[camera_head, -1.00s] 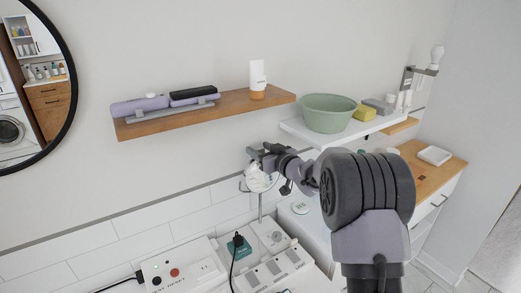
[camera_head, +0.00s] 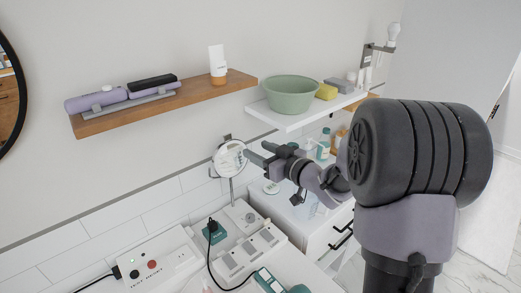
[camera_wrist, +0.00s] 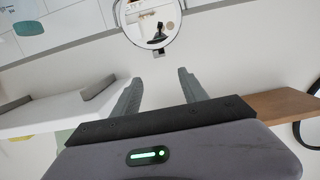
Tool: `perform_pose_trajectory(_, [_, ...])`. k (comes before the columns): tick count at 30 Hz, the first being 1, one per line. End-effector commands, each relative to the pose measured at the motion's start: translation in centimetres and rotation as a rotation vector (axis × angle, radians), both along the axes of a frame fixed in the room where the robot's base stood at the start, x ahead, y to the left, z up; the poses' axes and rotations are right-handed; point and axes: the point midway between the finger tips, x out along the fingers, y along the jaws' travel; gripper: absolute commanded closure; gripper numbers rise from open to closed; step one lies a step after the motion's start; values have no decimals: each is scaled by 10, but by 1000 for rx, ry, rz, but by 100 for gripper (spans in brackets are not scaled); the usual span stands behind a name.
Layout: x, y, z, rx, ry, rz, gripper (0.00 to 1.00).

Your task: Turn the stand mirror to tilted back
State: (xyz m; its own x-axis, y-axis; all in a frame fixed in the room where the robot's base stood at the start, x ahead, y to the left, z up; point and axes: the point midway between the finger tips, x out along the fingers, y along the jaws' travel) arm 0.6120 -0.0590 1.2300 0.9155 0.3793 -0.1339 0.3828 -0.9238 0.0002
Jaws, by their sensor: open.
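The stand mirror (camera_head: 229,159) is a small round mirror in a thin frame on a slim upright stem, standing on the counter near the tiled wall. Its face is turned toward the head camera; I cannot tell its exact tilt. In the wrist view the mirror (camera_wrist: 149,22) is at the top middle, partly cut off, with a small pivot knob on its rim. My gripper (camera_head: 258,152) is just right of the mirror in the head view. In the wrist view my gripper (camera_wrist: 160,84) has its fingers spread, with nothing between them; the mirror is beyond the fingertips.
A wooden shelf (camera_head: 140,112) and a white shelf (camera_head: 290,119) with a green bowl (camera_head: 291,95) are above the gripper. Sockets (camera_head: 250,250), cables and a control box (camera_head: 158,262) crowd the counter below. White drawers (camera_head: 325,237) stand right.

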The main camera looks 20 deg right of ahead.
Motion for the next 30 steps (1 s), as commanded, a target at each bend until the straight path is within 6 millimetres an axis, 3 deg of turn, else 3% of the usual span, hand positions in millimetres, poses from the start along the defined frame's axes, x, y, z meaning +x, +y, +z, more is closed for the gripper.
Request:
perform_pose_trajectory(8, [-3, -1, 0, 1, 0, 0, 49])
perform_pose_trajectory(16, [0, 6, -3, 2, 2, 1, 100])
perform_pose_trajectory(20, [15, 13, -11, 0, -1, 3, 100])
perform_pose_trajectory(30, [83, 41, -22, -1, 0, 2, 100])
